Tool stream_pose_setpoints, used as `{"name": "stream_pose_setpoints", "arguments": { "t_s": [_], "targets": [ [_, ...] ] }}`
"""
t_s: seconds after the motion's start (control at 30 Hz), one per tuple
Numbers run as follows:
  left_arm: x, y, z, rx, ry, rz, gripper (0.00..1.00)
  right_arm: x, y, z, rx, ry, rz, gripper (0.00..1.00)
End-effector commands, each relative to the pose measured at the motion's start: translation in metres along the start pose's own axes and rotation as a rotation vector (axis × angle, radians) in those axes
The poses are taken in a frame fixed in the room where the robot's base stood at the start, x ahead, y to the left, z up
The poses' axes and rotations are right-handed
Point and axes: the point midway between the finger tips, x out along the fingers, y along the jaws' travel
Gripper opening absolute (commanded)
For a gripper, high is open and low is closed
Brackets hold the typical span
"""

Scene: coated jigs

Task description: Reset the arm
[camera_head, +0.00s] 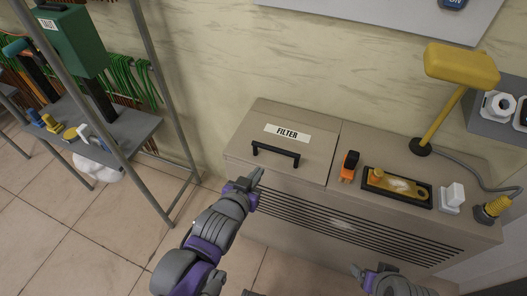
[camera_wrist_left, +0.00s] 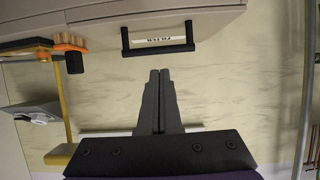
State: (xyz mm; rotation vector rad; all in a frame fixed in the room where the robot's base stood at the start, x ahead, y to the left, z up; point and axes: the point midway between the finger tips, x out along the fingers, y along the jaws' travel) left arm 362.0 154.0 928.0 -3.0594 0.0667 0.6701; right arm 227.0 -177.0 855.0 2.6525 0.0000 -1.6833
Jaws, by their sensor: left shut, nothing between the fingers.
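My left gripper (camera_head: 258,174) reaches in from the bottom of the head view, in front of the filter cabinet's left half. In the left wrist view its two dark fingers (camera_wrist_left: 159,73) lie together, empty. The fingertips are apart from the black handle (camera_head: 275,153) on the lid marked FILTER, which shows upside down in the wrist view (camera_wrist_left: 158,49). My right gripper (camera_head: 358,270) shows only in part at the bottom of the head view, in front of the cabinet's slotted front. Its fingers are too small and unclear to judge.
On the cabinet top (camera_head: 385,150) are an orange-and-black item (camera_head: 349,166), a dark tray (camera_head: 428,201), a white block (camera_head: 452,196) and a yellow lamp (camera_head: 461,65). A metal rack (camera_head: 165,95) stands left. Floor (camera_head: 60,225) is open at lower left.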

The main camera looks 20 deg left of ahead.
Motion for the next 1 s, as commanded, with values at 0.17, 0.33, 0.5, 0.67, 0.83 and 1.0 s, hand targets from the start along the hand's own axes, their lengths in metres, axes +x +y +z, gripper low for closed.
{"name": "stream_pose_setpoints", "arguments": {
  "t_s": [0.17, 0.33, 0.5, 0.67, 0.83, 1.0],
  "targets": [
    [0.0, 0.0, 0.0, 0.0, -0.001, 0.0, 0.0, 0.0, 0.0, 0.0, 0.0, 0.0, 0.0, 0.79],
    [-0.017, -0.007, 0.008, -0.006, -0.135, -0.018, 0.0, -0.016, 0.0, -0.011, 0.0, 0.007, 0.0, 0.79],
    [-0.063, -0.016, 0.028, -0.018, -0.427, -0.038, 0.0, -0.044, 0.0, -0.033, 0.0, 0.021, 0.0, 0.79],
    [-0.1, -0.017, 0.042, -0.029, -0.618, -0.035, 0.0, -0.059, 0.0, -0.045, 0.0, 0.032, 0.0, 0.79],
    [-0.11, -0.017, 0.049, -0.031, -0.672, -0.032, 0.0, -0.06, 0.0, -0.046, 0.0, 0.032, 0.0, 0.79],
    [-0.11, -0.017, 0.05, -0.031, -0.671, -0.032, 0.0, -0.059, 0.0, -0.045, 0.0, 0.031, 0.0, 0.79]
  ]
}}
